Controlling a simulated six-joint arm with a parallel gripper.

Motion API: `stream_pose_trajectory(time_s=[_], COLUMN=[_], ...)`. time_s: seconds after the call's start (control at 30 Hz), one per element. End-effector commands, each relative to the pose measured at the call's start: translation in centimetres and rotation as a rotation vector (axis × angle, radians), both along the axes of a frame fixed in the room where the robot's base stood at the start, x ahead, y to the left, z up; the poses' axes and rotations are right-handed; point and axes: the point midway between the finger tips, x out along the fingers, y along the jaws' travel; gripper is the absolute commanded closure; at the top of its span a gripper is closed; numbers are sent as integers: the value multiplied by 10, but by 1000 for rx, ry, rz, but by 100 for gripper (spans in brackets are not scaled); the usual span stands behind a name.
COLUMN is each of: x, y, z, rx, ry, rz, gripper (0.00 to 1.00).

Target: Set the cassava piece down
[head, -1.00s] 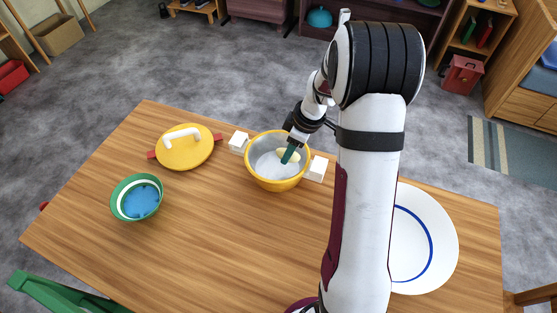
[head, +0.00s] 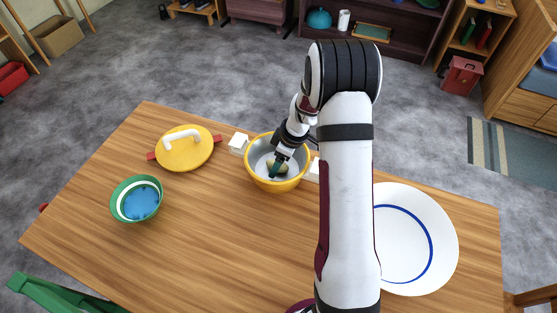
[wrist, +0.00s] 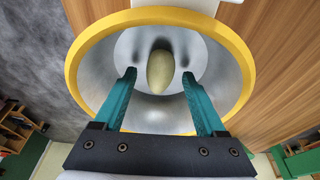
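The cassava piece (wrist: 160,72) is pale, oval and yellowish. It is inside the pot (wrist: 240,65), which has a yellow rim and a grey inside, and seems to lie on its bottom. My gripper (wrist: 158,76) is open, with its green fingers reaching into the pot. A gap shows between the piece and each finger. In the head view, my gripper (head: 275,172) is inside the pot (head: 272,184) and partly hides the piece.
A yellow lid (head: 184,153) with a white handle lies left of the pot. A green bowl (head: 137,201) with a blue inside is at the left. A white plate (head: 440,245) is at the right, partly behind my arm. The table's front middle is clear.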

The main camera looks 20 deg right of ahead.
Motion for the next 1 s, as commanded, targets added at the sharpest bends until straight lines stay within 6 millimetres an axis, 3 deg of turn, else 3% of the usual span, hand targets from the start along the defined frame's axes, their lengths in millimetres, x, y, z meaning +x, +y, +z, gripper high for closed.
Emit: stream_pose_trajectory(time_s=[0.27,0.6,0.7,0.87,0.93,1.0], x=[0,-17,-20,-23,-26,-42], y=[-1,-18,-21,-23,-18,4], z=[8,92,109,119,124,142], rx=[-1,-2,-1,-1,4,26], ry=[-2,-5,-3,-1,6,38], rz=[0,-1,-1,0,-18,-103], gripper=[27,27,27,27,27,27])
